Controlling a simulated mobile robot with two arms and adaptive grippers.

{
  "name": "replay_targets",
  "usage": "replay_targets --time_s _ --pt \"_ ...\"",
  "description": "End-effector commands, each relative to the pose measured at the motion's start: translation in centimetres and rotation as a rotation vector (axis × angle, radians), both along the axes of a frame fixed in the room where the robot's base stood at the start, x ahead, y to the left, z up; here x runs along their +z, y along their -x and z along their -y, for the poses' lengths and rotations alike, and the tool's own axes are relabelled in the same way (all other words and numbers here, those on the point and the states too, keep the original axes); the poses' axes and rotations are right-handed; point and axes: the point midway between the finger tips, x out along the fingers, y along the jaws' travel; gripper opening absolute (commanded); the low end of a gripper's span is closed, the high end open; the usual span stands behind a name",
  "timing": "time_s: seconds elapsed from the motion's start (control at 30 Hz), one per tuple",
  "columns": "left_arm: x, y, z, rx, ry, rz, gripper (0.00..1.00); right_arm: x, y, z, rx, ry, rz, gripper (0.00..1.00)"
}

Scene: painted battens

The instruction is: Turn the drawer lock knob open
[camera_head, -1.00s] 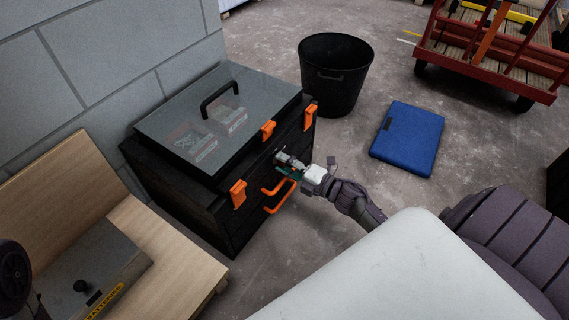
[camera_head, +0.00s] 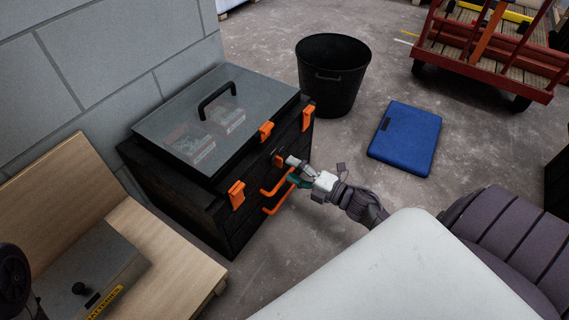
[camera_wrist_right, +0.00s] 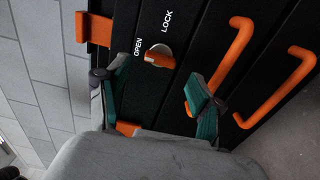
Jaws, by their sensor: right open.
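The drawer lock knob (camera_head: 278,160) is a small orange bar on the front of a black tool chest (camera_head: 235,215). In the right wrist view the knob (camera_wrist_right: 158,59) sits on a silver disc, with white OPEN and LOCK labels beside it. The bar lies nearly level in that picture, its left end below OPEN. My right gripper (camera_head: 297,172) is in front of the chest, just off the knob. In the wrist view its teal fingers (camera_wrist_right: 157,75) are spread with the knob beyond the gap between them, apparently untouched. My left gripper is not in view.
Orange drawer handles (camera_head: 280,191) are close below the right gripper. Orange latches (camera_head: 236,194) hold the clear-topped lid (camera_head: 200,105). A black bin (camera_head: 333,85), a blue case (camera_head: 405,138) and a red cart (camera_head: 490,60) stand beyond. A wooden bench (camera_head: 150,235) is at left.

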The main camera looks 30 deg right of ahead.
Motion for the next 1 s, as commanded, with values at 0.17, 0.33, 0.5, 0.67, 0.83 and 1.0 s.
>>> replay_targets --time_s 0.17,0.33,0.5,0.67,0.83,1.0 --pt "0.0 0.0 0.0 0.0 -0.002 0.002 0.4 -0.1 3.8 1.5 0.0 0.001 -0.004 0.67" --pt "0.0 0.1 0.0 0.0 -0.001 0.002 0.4 -0.1 6.4 2.6 -0.001 0.0 -0.003 0.67" --pt "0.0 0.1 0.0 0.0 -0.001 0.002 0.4 0.0 7.6 3.1 -0.001 -0.001 -0.001 0.67" --pt "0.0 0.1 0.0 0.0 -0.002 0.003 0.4 0.0 7.8 3.2 -0.001 -0.001 0.0 0.67" --pt "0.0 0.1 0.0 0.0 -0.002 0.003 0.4 0.0 7.7 3.2 -0.001 -0.001 0.0 0.67" --pt "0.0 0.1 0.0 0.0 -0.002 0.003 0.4 0.0 7.7 3.2 0.0 -0.001 0.0 0.67"
